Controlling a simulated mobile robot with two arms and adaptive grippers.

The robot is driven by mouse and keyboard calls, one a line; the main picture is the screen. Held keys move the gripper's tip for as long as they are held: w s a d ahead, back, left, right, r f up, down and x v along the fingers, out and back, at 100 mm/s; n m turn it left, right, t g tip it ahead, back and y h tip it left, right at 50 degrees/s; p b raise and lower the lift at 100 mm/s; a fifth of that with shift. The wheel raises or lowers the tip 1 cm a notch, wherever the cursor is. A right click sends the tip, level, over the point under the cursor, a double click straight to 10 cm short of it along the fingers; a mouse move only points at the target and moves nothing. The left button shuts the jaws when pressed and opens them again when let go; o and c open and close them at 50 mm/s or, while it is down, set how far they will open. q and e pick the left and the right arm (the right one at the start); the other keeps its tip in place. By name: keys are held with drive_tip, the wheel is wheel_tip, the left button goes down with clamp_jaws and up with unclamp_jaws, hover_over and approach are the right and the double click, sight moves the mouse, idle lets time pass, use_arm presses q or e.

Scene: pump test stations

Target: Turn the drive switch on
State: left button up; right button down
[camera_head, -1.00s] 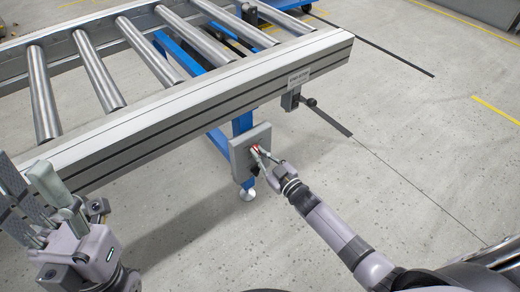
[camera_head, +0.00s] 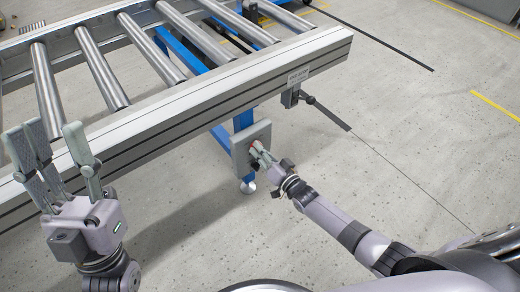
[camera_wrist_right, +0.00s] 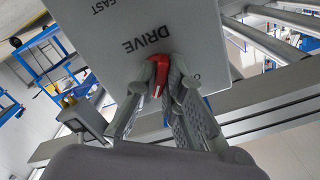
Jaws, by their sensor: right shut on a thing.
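The drive switch (camera_wrist_right: 157,74) is a red knob on a grey panel (camera_wrist_right: 105,55) marked "DRIVE" in the right wrist view. In the head view the panel (camera_head: 240,153) is mounted under the conveyor's near rail, with a bit of red showing. My right gripper (camera_wrist_right: 166,85) is shut on the red knob, a finger on each side; it also shows at the panel in the head view (camera_head: 262,156). The fingers hide part of the knob and of the lettering. My left gripper (camera_head: 62,150) is open and empty at the left, fingers pointing up in front of the rail.
The roller conveyor (camera_head: 180,105) spans the upper left. A small box with a black lever (camera_head: 291,98) hangs below a label near the rail's right end. A blue leg (camera_head: 222,136) stands behind the panel.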

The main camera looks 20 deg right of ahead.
drive_tip(key=shift+m, duration=0.8)
drive_tip(key=c, duration=1.7)
unclamp_jaws()
drive_tip(key=v, duration=1.2)
